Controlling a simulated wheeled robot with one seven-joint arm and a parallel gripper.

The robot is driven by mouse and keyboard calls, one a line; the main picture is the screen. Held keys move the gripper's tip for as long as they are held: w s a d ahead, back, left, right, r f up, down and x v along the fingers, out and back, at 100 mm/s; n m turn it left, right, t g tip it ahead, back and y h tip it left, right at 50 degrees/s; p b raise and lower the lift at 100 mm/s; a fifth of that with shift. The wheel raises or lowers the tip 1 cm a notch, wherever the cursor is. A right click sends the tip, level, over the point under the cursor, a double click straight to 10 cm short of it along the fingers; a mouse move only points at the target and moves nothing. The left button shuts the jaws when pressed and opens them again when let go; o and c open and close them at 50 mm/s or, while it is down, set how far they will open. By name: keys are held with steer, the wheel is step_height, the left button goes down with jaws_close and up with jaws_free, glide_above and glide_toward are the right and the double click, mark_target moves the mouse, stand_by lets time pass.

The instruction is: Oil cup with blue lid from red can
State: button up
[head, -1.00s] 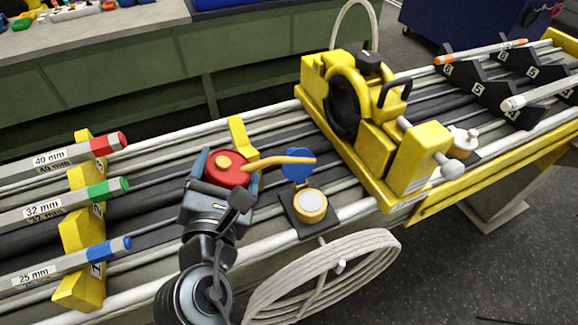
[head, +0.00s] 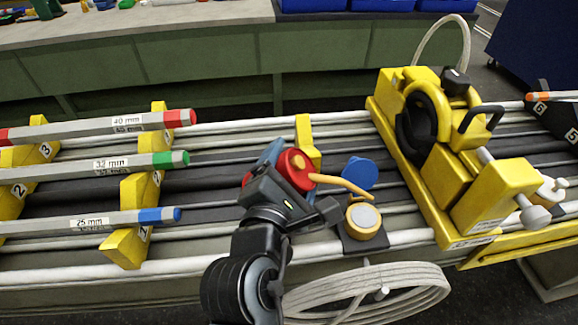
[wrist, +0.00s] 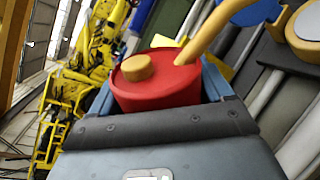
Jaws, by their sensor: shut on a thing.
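My gripper (head: 287,178) is shut on the red can (head: 295,162), with a blue finger at its side. The can has a yellow cap and a long orange spout, and looks tilted toward the cup. The spout tip (head: 368,197) appears just above the rear rim of the oil cup (head: 364,219); I cannot tell the exact gap. The cup is yellow with a pale top on a dark base, and its blue lid (head: 359,172) stands open behind it. In the wrist view the can (wrist: 160,90) sits between the fingers, with the cup (wrist: 306,24) at upper right. No oil is visible.
A yellow clamp machine (head: 440,150) stands right of the cup. Rods with red, green and blue (head: 160,215) ends lie on yellow supports at left. A coiled white hose (head: 375,295) hangs in front. A small yellow block (head: 307,135) is behind the can.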

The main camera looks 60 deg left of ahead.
mark_target(303, 160)
steer(key=shift+w+d+r+m+g+p, duration=0.2)
steer(key=shift+w+r+m+p, duration=0.1)
steer(key=shift+r+m+p, duration=0.4)
steer(key=shift+w+d+r+m+g+p, duration=0.1)
steer(key=shift+w+d+r+m+p, duration=0.15)
steer(key=shift+r+m+p, duration=0.45)
steer(key=shift+w+d+r, duration=0.1)
steer(key=shift+w+r, duration=0.1)
steer(key=shift+r, duration=0.05)
steer(key=shift+m, duration=0.3)
steer(key=shift+f, duration=0.1)
steer(key=f+n+b, duration=0.1)
steer(key=f, duration=0.1)
steer(key=s+a+f+n+b, duration=0.1)
steer(key=f+n, duration=0.1)
steer(key=f+n+b, duration=0.1)
steer(key=f, duration=0.1)
steer(key=shift+s+a+t+b, duration=0.15)
steer(key=shift+s+t+b, duration=0.15)
steer(key=shift+t+b, duration=0.1)
steer(key=shift+s+a+f+n, duration=0.1)
steer(key=shift+s+f+n, duration=0.05)
steer(key=shift+f+n, duration=0.4)
steer(key=shift+r, duration=0.15)
